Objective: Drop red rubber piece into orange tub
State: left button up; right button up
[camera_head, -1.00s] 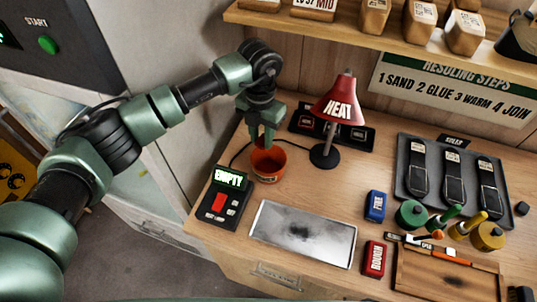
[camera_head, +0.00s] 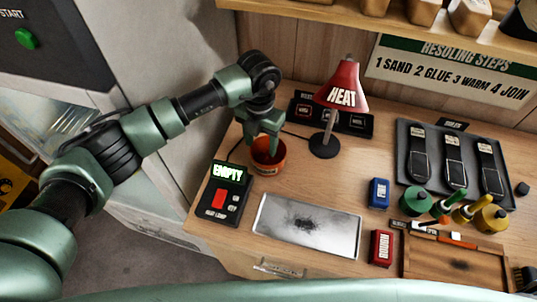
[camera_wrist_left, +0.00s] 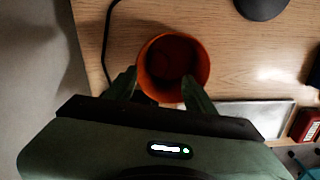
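The orange tub (camera_head: 268,165) stands on the bench between the small device marked EMPTY and the red lamp. My left gripper (camera_head: 262,150) points down at the tub's mouth. In the left wrist view the tub (camera_wrist_left: 150,88) lies between the two fingers (camera_wrist_left: 160,90), which are spread apart with nothing held between them. The inside of the tub looks dark red, and I cannot tell a separate red rubber piece there. No loose red rubber piece shows clearly elsewhere. My right gripper is not in view.
The EMPTY device (camera_head: 218,197) is left of the tub, and the HEAT lamp (camera_head: 342,97) is right of it. A metal plate (camera_head: 270,215) lies in front. Blue (camera_head: 379,193) and red ROUGH (camera_head: 381,247) blocks, pots and a tray of soles (camera_head: 404,180) fill the right.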

pick_arm(q)
jog(key=shift+w+a, duration=0.1)
notch_tip(320, 180, up, 8)
jog(key=p, duration=0.3)
jog(key=shift+f+p, duration=0.15)
jog(key=shift+p, duration=0.2)
